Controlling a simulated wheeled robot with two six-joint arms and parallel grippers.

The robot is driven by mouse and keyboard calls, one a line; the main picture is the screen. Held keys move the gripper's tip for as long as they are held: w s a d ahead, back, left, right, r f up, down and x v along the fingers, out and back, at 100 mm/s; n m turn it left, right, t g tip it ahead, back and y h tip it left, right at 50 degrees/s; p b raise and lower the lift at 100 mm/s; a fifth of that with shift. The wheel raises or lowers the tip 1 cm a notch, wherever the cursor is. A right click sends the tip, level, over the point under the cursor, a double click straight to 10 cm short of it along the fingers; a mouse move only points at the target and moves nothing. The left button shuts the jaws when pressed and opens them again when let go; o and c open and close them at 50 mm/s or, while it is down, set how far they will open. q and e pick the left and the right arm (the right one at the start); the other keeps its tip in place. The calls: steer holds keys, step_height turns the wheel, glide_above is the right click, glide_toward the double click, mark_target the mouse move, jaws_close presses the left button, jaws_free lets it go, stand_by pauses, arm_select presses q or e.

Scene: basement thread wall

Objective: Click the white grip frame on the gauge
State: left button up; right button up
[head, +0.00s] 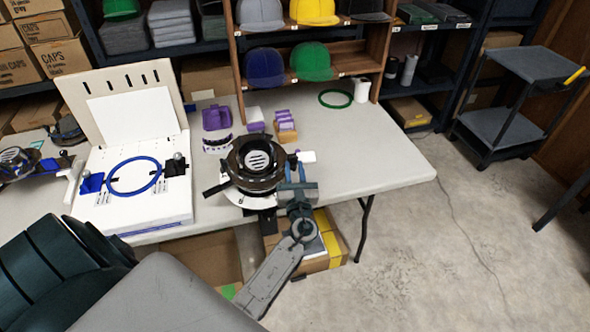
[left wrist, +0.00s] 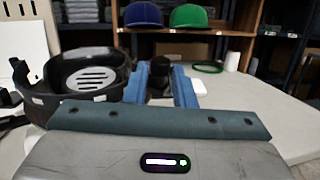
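The gauge appears to be the black round drum (head: 257,165) with a slotted light face, at the table's front edge; it also stands at left in the left wrist view (left wrist: 88,80). A white curved piece (head: 247,199) shows at its lower front; I cannot tell if it is the grip frame or part of the gauge. My left gripper (head: 295,172) is just right of the drum, its blue fingers apart. In the left wrist view, a black knob-like part (left wrist: 160,77) shows between the fingers, seemingly beyond them. My right gripper is not in view.
A white board with a blue ring (head: 135,175) stands left. Purple blocks (head: 217,117), a white-and-dark curved piece (head: 217,143) and a small white block (head: 307,157) lie near the drum. A green ring (head: 335,98) lies behind. The table's right end is clear.

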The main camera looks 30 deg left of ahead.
arm_select(q)
steer(key=o, duration=0.3)
steer(key=shift+f, duration=0.1)
